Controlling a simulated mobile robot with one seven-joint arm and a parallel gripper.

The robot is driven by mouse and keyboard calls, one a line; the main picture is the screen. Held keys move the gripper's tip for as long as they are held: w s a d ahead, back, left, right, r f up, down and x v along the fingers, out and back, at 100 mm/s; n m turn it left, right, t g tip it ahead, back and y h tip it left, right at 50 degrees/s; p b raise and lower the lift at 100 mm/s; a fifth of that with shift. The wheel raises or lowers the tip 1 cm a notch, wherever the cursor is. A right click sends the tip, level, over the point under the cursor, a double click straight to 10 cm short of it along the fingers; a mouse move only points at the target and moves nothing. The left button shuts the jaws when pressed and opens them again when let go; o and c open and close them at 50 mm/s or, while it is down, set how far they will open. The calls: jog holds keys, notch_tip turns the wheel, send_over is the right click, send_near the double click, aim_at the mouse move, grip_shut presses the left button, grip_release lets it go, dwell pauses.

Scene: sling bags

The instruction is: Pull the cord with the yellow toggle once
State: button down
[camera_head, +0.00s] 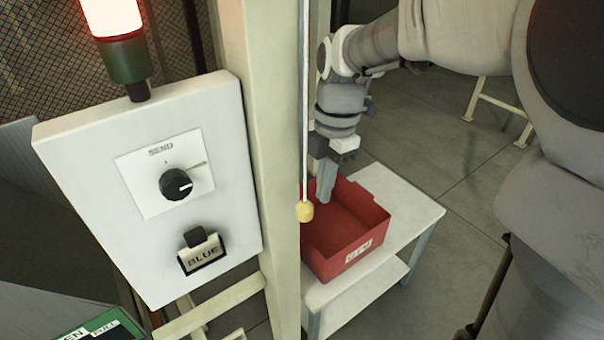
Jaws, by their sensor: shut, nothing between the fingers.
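I cannot tell how far in depth the fingers are from the cord.
A red bin (376,226) with a white label stands on a white table (412,206). The cream post (268,150) stands beside the cord.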

notch_tip(320, 180, up, 14)
jog(key=d, duration=0.1)
jog(key=shift+w+f, duration=0.2)
jog(key=shift+w, duration=0.15)
jog(key=s+d+f+m+t, duration=0.3)
jog(key=s+m, duration=0.4)
jog(key=m, duration=0.5)
jog(key=s+d+f+m+t+h, duration=0.1)
jog(key=s+d+f+m+t, duration=0.2)
jog(key=s+m, duration=0.4)
jog(key=shift+s+d+f+m, duration=0.25)
jog(key=shift+d+f+m, duration=0.55)
jog(key=shift+m, duration=2)
jog(key=shift+a, duration=0.1)
